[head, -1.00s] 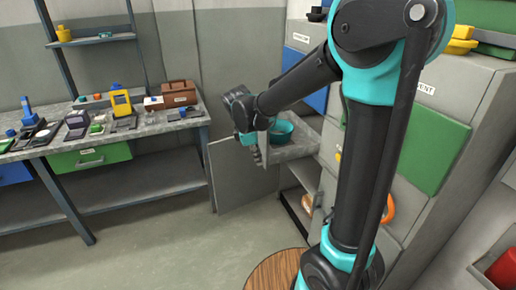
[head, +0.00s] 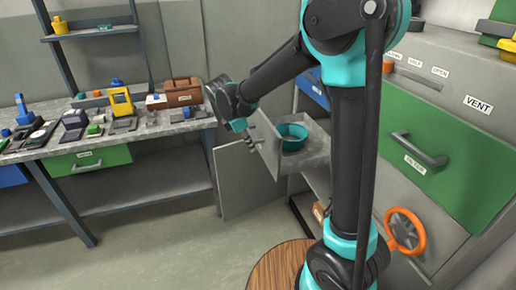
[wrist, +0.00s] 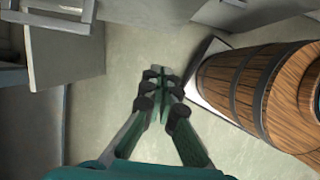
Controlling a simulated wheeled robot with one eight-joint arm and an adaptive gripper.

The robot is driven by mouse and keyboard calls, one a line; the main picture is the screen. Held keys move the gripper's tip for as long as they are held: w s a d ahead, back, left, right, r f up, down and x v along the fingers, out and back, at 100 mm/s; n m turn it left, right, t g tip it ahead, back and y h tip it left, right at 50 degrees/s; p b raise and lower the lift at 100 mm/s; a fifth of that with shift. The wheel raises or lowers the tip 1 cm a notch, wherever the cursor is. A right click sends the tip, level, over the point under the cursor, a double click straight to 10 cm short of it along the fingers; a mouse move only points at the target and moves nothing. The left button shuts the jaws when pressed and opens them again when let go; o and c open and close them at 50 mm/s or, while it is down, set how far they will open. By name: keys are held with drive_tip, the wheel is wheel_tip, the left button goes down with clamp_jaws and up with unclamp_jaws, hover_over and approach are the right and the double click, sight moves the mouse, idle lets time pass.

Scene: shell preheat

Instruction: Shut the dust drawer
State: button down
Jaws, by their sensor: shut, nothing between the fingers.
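The pulled-out grey drawer (head: 312,150) juts from the cabinet in the middle of the head view, with a teal bowl (head: 292,137) in it. I take it for the dust drawer; no label on it is readable. My gripper (head: 256,143) is shut and empty, at the outer side of the drawer's front panel (head: 266,135). Whether it touches the panel I cannot tell. In the wrist view my shut gripper (wrist: 160,76) points over bare floor, and grey panels show at the upper left.
A grey cabinet door (head: 245,185) hangs open below the drawer. A green drawer (head: 440,150) and an orange handwheel (head: 405,232) are on the cabinet at right. A wooden barrel (wrist: 270,90) stands close by. A workbench (head: 120,140) is at left; the floor before it is clear.

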sight(269, 158)
drive_tip(key=shift+w+d+f, duration=0.35)
drive_tip(key=shift+d+f, duration=0.8)
drive_tip(key=shift+f, duration=0.2)
drive_tip(key=shift+w+d+f, duration=0.4)
drive_tip(key=shift+d+f, duration=0.8)
drive_tip(key=shift+f, duration=0.15)
drive_tip(key=shift+w+d+f, duration=0.35)
drive_tip(key=shift+d+f, duration=0.8)
drive_tip(key=shift+f, duration=0.2)
drive_tip(key=w+d, duration=0.2)
drive_tip(key=d, duration=0.5)
drive_tip(key=w+d, duration=0.2)
drive_tip(key=d, duration=0.5)
drive_tip(key=w+d, duration=0.3)
drive_tip(key=d, duration=0.5)
drive_tip(key=shift+w, duration=0.1)
drive_tip(key=shift+a, duration=0.15)
